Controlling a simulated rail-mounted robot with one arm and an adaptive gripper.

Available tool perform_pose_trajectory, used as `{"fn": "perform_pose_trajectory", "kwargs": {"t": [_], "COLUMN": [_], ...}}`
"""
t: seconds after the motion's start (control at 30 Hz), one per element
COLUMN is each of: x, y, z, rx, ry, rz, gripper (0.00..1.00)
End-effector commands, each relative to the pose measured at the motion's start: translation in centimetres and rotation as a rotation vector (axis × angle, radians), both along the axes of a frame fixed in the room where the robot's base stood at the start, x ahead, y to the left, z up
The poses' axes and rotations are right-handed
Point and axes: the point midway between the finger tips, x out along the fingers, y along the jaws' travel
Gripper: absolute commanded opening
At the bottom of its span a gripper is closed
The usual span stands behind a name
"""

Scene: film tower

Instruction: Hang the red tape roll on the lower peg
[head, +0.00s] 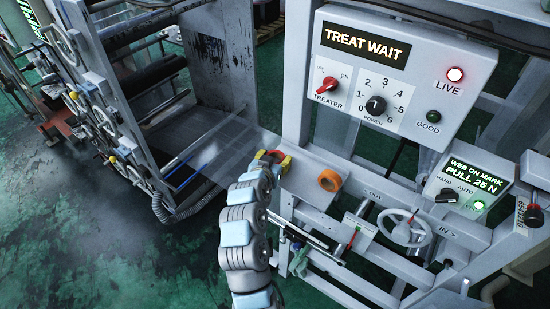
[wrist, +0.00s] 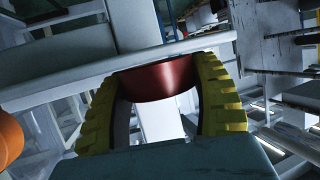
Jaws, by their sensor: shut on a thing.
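The red tape roll (wrist: 158,80) sits between the two yellow ribbed fingers of my gripper (wrist: 165,70) in the wrist view. My gripper is shut on it. In the head view my gripper (head: 272,157) is at the left end of the pale horizontal beam, and only a small red part of the roll shows between the fingers. In the wrist view the roll's far edge lies against or just in front of a pale beam; I cannot tell if they touch. I cannot make out the lower peg in either view.
An orange tape roll (head: 330,180) is on the beam's face, right of my gripper; it also shows at the wrist view's left edge (wrist: 8,138). A handwheel (head: 408,228) and a control panel (head: 395,80) are further right. A clear web (head: 215,145) spans left of my gripper.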

Motion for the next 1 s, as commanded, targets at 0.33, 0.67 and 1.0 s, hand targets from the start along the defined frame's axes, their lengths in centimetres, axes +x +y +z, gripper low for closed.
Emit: {"fn": "perform_pose_trajectory", "kwargs": {"t": [0.33, 0.67, 1.0], "x": [0.0, 0.0, -1.4], "y": [0.0, 0.0, 0.5], "z": [-0.3, -0.1, 0.2], "rx": [0.0, -0.001, 0.0], "ry": [0.001, 0.001, -0.001], "rz": [0.0, -0.001, 0.0], "gripper": [0.91, 0.91, 0.91]}}
